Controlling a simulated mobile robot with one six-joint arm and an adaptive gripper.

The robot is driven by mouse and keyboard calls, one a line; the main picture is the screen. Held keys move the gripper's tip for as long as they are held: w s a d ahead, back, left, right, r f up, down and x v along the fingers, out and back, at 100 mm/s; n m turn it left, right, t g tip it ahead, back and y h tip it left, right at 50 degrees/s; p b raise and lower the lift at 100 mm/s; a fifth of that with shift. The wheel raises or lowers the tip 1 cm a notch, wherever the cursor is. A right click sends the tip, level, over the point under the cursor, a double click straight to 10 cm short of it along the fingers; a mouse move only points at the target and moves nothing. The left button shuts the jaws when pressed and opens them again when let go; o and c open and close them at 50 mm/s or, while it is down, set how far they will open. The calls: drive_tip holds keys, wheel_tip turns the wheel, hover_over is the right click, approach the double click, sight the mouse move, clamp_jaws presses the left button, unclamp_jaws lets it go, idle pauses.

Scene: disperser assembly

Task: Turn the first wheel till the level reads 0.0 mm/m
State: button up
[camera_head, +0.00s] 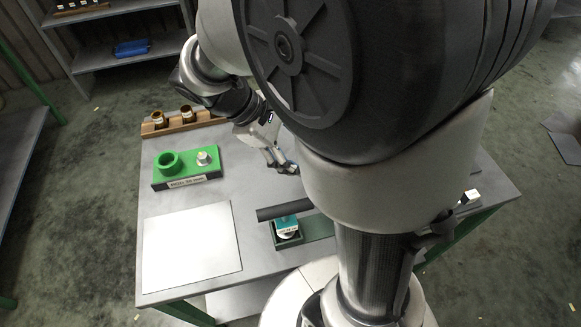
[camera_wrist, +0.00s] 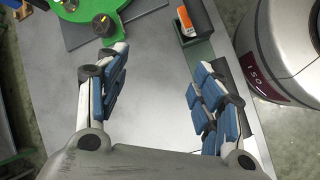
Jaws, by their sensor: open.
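My gripper (camera_wrist: 160,88) is open and empty in the wrist view, its blue-padded fingers wide apart above the grey table. In the head view my gripper (camera_head: 283,165) hangs over the table behind the white-grey arm. A green round part (camera_wrist: 88,8) lies past the left finger in the wrist view, with a black knob (camera_wrist: 104,25) at its near edge. The knob is apart from the fingers. I cannot tell whether it is the first wheel. No level reading is legible. My arm hides the table's right part in the head view.
A green block (camera_head: 185,172) with a ring stands left on the table, near a wooden rack (camera_head: 190,125) holding bushings. A teal-topped box (camera_head: 286,224) sits by a dark bar (camera_head: 283,211). A white sheet (camera_head: 190,247) lies flat. An orange-faced box (camera_wrist: 185,20) is beyond the fingers.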

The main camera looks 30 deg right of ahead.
drive_tip(key=s+a+r+m+t+y+b, duration=0.1)
drive_tip(key=s+a+r+m+t+y, duration=0.1)
drive_tip(key=s+a+m+y, duration=0.1)
drive_tip(key=shift+s+a+t, duration=0.3)
drive_tip(key=shift+s+a, duration=0.4)
drive_tip(key=shift+s, duration=0.3)
drive_tip(key=w+d+f+n+h+p, duration=0.3)
drive_tip(key=f+n+h, duration=0.1)
drive_tip(key=f, duration=0.1)
drive_tip(key=w+d+f+n+g+h+p, duration=0.1)
drive_tip(key=w+d+f+n+h+p, duration=0.1)
drive_tip(key=w+f+n+h+p, duration=0.2)
drive_tip(key=w+d+f+n+h+p, duration=0.3)
drive_tip(key=w+f+n+h, duration=0.1)
drive_tip(key=f+h, duration=0.2)
drive_tip(key=shift+d+f+g, duration=0.3)
drive_tip(key=shift+f+g, duration=0.1)
drive_tip(key=shift+f, duration=0.25)
drive_tip(key=d, duration=0.5)
drive_tip(key=s+d, duration=0.1)
drive_tip(key=d, duration=0.5)
drive_tip(key=d+b, duration=0.1)
drive_tip(key=d, duration=0.5)
drive_tip(key=shift+s+d+f, duration=0.1)
drive_tip(key=shift+s+d, duration=0.1)
drive_tip(key=shift+s, duration=0.1)
